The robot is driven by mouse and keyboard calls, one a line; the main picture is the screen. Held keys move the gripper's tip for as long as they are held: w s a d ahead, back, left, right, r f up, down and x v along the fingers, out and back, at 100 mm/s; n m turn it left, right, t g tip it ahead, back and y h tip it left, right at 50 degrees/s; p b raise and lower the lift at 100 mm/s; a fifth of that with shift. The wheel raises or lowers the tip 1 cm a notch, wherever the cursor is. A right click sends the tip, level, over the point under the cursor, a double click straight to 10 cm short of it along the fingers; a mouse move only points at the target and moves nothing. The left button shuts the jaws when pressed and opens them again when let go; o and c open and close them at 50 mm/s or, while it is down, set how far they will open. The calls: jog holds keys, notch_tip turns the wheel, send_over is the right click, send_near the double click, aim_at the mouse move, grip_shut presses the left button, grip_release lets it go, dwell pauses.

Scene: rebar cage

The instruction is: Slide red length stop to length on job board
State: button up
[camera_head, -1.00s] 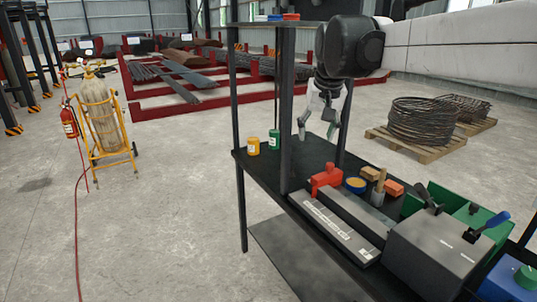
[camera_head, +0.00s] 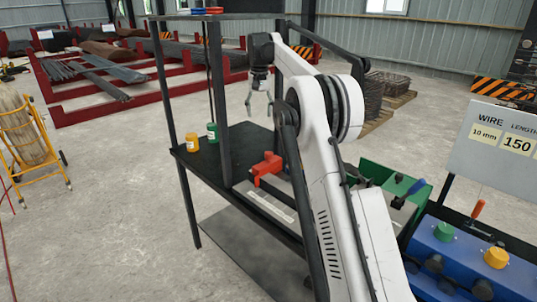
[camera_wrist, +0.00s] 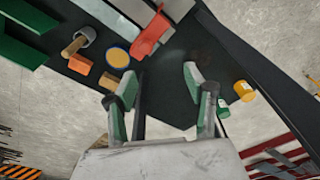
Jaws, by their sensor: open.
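The red length stop (camera_head: 266,168) sits at the far end of a pale ruled rail (camera_head: 268,204) on the black bench. In the wrist view the red stop (camera_wrist: 152,36) lies beyond my fingertips and a little left of the middle. My gripper (camera_head: 260,108) hangs above the bench, over and apart from the stop. In the wrist view my gripper (camera_wrist: 160,76) is open with nothing between its fingers. The job board (camera_head: 506,140) at the right reads wire 10 mm and length 150; its right part is cut off. My arm hides part of the bench.
A yellow jar (camera_head: 192,142) and a green jar (camera_head: 212,131) stand at the bench's far left. Dark posts (camera_head: 220,85) hold a shelf above. A green bin (camera_head: 395,180) and a blue box (camera_head: 460,255) stand right of my arm. A blue-yellow round dish (camera_wrist: 118,57) lies near the stop.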

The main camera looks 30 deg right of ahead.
jog(key=m+g+p, duration=0.1)
send_over(269, 152)
notch_tip(269, 152, down, 9)
jog(key=f, duration=0.6)
jog(key=f+p, duration=0.1)
jog(key=f, duration=0.6)
jog(key=shift+s+a+f, duration=0.1)
jog(key=shift+s+f, duration=0.1)
jog(key=shift+f, duration=0.05)
jog(key=shift+c, duration=0.5)
grip_shut()
